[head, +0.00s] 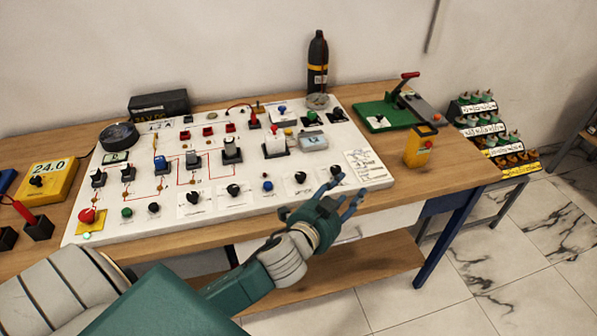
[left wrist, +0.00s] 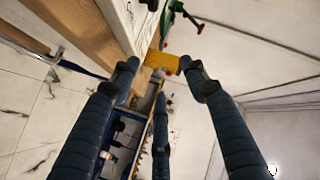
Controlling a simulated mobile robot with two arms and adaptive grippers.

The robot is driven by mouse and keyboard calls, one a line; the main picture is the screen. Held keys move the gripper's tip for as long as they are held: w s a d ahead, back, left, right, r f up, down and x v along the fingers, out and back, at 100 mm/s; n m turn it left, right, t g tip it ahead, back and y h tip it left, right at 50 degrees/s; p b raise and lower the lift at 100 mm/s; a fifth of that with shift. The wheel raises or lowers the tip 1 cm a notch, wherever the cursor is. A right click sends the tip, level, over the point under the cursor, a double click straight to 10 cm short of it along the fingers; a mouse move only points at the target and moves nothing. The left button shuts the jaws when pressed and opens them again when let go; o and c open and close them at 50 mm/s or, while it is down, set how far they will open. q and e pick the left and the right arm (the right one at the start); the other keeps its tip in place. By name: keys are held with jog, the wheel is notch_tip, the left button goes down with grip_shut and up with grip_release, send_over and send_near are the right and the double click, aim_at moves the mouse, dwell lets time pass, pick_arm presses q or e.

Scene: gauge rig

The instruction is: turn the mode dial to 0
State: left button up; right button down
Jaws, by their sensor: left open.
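A white control panel (head: 130,222) lies on the wooden bench. Several black dials sit along its front edge, among them a left one (head: 193,197), a middle one (head: 233,190), one further right (head: 300,178) and the rightmost one (head: 337,172). Their labels are too small to read, so I cannot tell which is the mode dial. My left gripper (head: 347,195) is open and empty, just in front of the rightmost dial and apart from it. Its three spread fingers also show in the left wrist view (left wrist: 160,75). My right gripper is not in view.
A yellow handheld device (head: 418,148) stands right of the panel; it also shows in the left wrist view (left wrist: 162,62). Behind it is a green board with a red-handled lever (head: 385,115). A dark bottle (head: 318,65) stands at the back.

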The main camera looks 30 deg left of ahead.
pick_arm(q)
jog(key=w+d+r+m+t+h, duration=0.2)
jog(key=r+m, duration=0.1)
jog(key=r, duration=0.3)
jog(key=w+d+r+m+t+h, duration=0.1)
jog(key=w+d+r+m+h, duration=0.15)
jog(key=r, duration=0.25)
jog(key=s+d+r+m+g+h, duration=0.25)
jog(key=d+r+m+h, duration=0.55)
jog(key=m, duration=0.5)
jog(key=m+g+y, duration=1.1)
jog(key=m+g, duration=0.1)
send_near(300, 175)
jog(key=p+x, duration=0.2)
jog(key=x, duration=0.6)
jog(key=shift+w+f+p, duration=0.1)
jog(key=shift+f+p, duration=0.05)
jog(key=shift+p, duration=0.15)
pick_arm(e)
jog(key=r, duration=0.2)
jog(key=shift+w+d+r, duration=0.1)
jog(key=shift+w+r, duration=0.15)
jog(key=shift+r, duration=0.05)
pick_arm(q)
jog(key=shift+c, duration=0.6)
